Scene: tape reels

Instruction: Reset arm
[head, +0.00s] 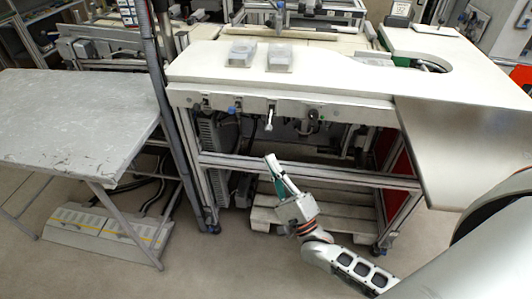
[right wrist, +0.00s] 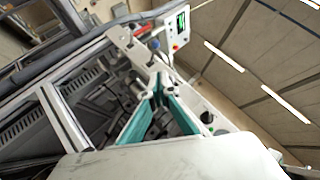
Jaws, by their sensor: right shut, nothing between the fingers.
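My right gripper (head: 272,162) is in front of the white worktable (head: 330,75), below its top edge, pointing up and away from me. Its fingers are shut with nothing between them. In the right wrist view the green fingers of the right gripper (right wrist: 157,82) meet near their tips, with the table frame behind them. My left gripper is not in the head view. Two small grey, clear-looking boxes, one at left (head: 242,54) and one at right (head: 280,58), lie on the worktable, well apart from the gripper. No separate tape reel can be made out.
A grey table (head: 75,115) stands at the left, beside an upright post. A wooden pallet (head: 330,217) lies under the worktable. A metal sheet (head: 465,150) covers the worktable's right front. A ramp-like floor piece (head: 105,230) lies at lower left. The front floor is clear.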

